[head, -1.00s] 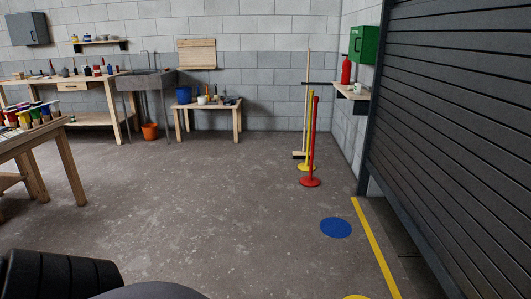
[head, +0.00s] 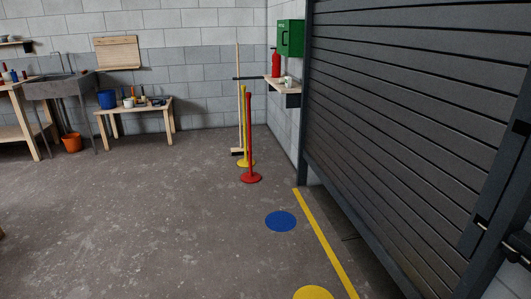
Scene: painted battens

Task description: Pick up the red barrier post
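The red barrier post (head: 249,140) stands upright on its round red base in the head view, a little left of the picture's middle and some way off across the floor. A yellow barrier post (head: 243,115) stands close behind it and is partly covered by it. Neither of my grippers shows in the head view.
A blue disc (head: 281,221) and a yellow disc (head: 313,293) lie on the floor beside a yellow line (head: 325,243). A dark slatted shutter (head: 420,110) closes off the right. A low bench (head: 136,108) stands at the back left. The middle floor is clear.

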